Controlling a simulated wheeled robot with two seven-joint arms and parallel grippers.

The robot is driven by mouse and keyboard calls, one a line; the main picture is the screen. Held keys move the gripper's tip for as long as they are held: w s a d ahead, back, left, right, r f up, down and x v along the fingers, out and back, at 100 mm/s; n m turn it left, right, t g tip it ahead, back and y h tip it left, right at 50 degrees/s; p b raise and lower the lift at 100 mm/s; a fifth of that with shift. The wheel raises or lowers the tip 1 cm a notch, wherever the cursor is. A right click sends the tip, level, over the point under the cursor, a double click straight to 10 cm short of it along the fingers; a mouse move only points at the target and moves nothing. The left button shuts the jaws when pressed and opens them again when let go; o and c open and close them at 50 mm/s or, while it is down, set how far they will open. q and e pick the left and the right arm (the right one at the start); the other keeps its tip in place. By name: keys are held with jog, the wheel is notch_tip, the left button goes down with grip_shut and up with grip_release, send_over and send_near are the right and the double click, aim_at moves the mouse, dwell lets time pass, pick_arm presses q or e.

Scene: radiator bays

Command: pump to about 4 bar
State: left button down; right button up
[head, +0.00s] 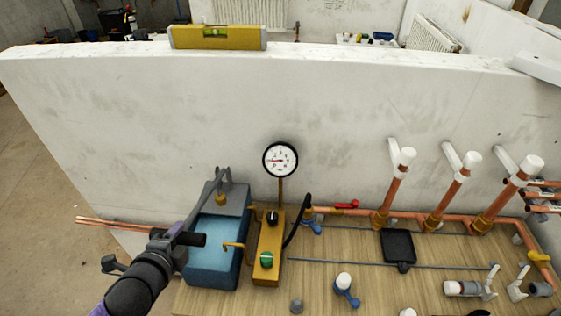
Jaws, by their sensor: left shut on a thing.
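The test pump has a blue water tank (212,245) at the left end of the wooden board, with a grey pump lever (208,196) above it. My left gripper (180,237) is shut on the lever near its lower end, at the tank's left side. The lever slants down to the left. A round white pressure gauge (280,160) stands on a stem above the yellow valve block (268,248). Its needle points roughly left, but the numbers are too small to read. The block carries a black knob (272,217) and a green knob (266,259). My right gripper is not in view.
A black hose (297,222) runs from the block to copper pipes (393,195) with white caps. A red-handled valve (345,206), a black tray (398,246) and loose fittings (345,285) lie on the board. A yellow level (217,37) rests on the white wall (130,120) behind.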

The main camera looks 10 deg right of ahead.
pick_arm(q)
jog(key=f+b, duration=0.2)
jog(key=s+f+t+b, duration=0.1)
jog(key=b, duration=0.2)
jog(key=f+t+b, duration=0.1)
jog(key=f+b, duration=0.1)
jog(key=shift+s+a+f+h, duration=0.25)
jog(key=shift+a+f+h, duration=0.05)
dwell(0.3)
notch_tip(320, 180, down, 6)
jog(key=t+b, duration=0.2)
jog(key=b, duration=0.8)
jog(key=shift+s+h+b, duration=0.25)
jog(key=shift+h+b, duration=0.05)
jog(key=shift+h, duration=0.1)
